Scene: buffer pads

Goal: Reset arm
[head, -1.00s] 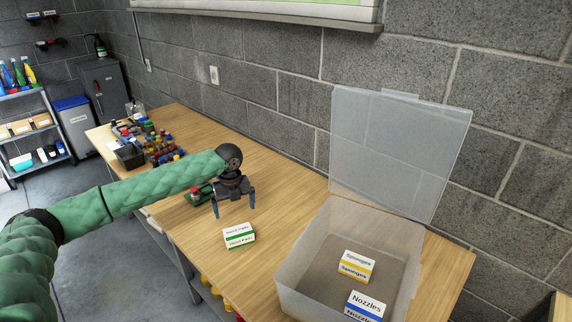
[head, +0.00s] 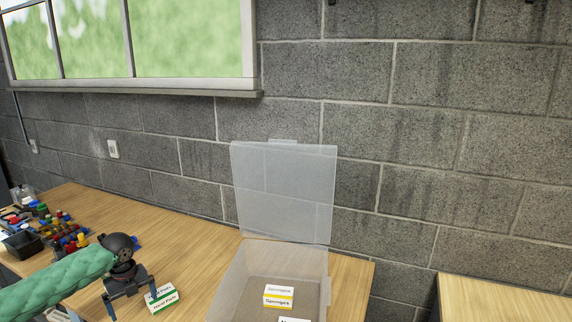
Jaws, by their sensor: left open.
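My left arm comes in from the lower left in a green padded sleeve. My left gripper (head: 131,300) is open and empty, its blue-tipped fingers apart over the wooden bench. A small white and green box labelled as pads (head: 163,300) lies on the bench just right of the gripper, partly overlapped by a finger in this view. My right gripper does not show.
An open clear plastic bin (head: 318,284) stands right of the gripper, its lid (head: 287,190) upright. In it are a yellow and white Sponges box (head: 279,296) and a cut-off white box (head: 294,320). Colourful small items (head: 68,238) sit far left. Another wooden surface (head: 500,297) lies right.

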